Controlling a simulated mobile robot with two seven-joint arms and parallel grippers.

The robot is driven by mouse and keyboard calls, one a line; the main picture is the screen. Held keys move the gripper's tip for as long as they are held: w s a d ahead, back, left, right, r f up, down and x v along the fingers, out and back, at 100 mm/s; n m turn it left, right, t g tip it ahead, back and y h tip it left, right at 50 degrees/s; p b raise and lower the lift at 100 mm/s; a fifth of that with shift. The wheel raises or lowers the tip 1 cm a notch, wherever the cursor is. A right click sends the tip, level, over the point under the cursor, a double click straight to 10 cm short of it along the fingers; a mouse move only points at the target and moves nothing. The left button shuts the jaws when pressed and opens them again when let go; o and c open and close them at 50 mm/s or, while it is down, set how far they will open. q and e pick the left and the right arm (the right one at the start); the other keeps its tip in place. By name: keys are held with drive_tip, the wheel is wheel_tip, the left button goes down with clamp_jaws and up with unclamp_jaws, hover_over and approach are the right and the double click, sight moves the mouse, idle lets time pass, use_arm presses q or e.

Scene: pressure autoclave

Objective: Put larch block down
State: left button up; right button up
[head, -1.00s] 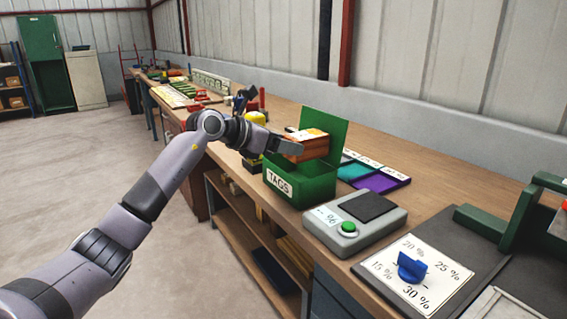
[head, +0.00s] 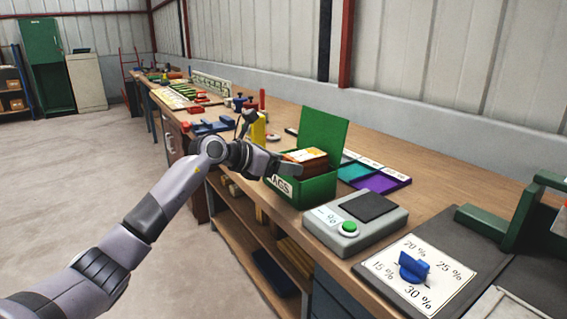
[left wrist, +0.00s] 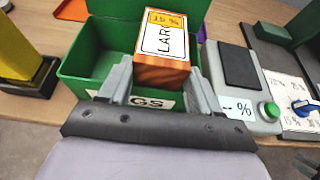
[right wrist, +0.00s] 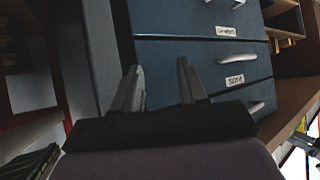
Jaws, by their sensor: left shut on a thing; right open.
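The larch block (head: 308,160) is reddish-brown wood with a white and yellow label on top; in the left wrist view the block (left wrist: 162,72) shows the letters "LAR". My left gripper (head: 287,168) is shut on it. The block is low in the mouth of the open green box (head: 312,193) labelled "TAGS", partly hidden by the box's front wall. I cannot tell whether it touches the box floor. The box's lid stands up behind it. My right gripper (right wrist: 160,75) is open and empty, in front of blue drawers.
A grey meter (head: 355,224) with a green button stands right of the box. Behind the box are teal and purple trays (head: 380,184). A yellow object (head: 258,132) stands left of the box. Blue drawers (right wrist: 200,65) with handles face my right gripper.

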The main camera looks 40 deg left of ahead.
use_arm(q)
drive_tip(key=o, duration=1.2)
drive_tip(key=shift+f, duration=0.15)
drive_tip(key=r+b+v, duration=0.1)
drive_tip(key=v, duration=1.1)
drive_tip(key=shift+r, duration=0.15)
